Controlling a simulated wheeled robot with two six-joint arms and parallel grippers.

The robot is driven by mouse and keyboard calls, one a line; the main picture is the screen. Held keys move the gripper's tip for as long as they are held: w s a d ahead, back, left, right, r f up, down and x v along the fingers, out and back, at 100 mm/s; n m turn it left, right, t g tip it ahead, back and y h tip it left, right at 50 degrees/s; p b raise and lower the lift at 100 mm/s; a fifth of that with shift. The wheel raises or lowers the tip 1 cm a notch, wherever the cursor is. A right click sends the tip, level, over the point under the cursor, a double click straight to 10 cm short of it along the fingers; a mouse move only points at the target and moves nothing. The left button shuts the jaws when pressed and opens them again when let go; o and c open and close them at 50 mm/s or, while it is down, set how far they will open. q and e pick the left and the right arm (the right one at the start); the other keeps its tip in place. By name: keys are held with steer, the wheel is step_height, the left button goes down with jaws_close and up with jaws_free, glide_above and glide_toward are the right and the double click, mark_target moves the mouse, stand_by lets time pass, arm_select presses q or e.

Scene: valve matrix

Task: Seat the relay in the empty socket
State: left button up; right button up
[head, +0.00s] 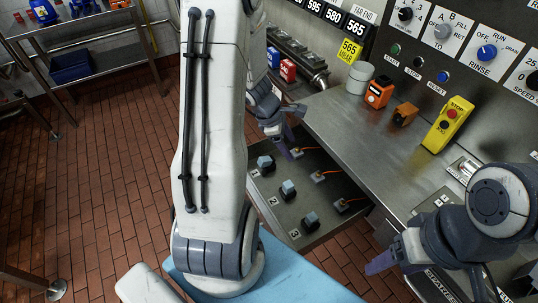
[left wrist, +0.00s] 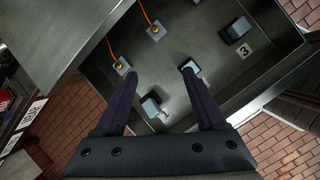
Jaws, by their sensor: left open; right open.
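Three grey-blue relay-like blocks sit in a row in an open metal drawer in the head view: one at the back (head: 265,162), one in the middle (head: 288,189), one at the front (head: 311,219) by label 3. In the left wrist view, one block (left wrist: 238,28) is by label 3 and another (left wrist: 152,107) lies between my fingers' lines. A dark square with a pale rim (left wrist: 190,67) is partly behind a finger; I cannot tell if it is an empty socket. My left gripper (left wrist: 159,75) is open, empty, above the drawer. My right gripper (head: 378,263) is open, right of the drawer.
Orange cables run to small connectors (head: 318,177) along the drawer's right side. The steel counter (head: 375,130) above holds an orange box (head: 378,92), a brown-orange part (head: 405,114) and a yellow stop box (head: 447,124). My left arm covers the middle of the head view.

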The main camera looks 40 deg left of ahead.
arm_select(q)
steer(key=s+a+f+n+y, duration=0.1)
steer(key=s+a+f+n, duration=0.25)
steer(key=a+n, duration=0.55)
steer(key=m+b, duration=0.1)
glide_above(263, 159)
steer(key=s+a, duration=0.1)
steer(key=s, duration=0.1)
steer(key=shift+y, duration=0.3)
step_height(263, 159, down, 5)
steer(key=shift+t, duration=0.3)
steer(key=shift+b+x, duration=0.45)
steer(key=shift+x, duration=2.7)
steer(key=shift+s, duration=0.1)
jaws_close()
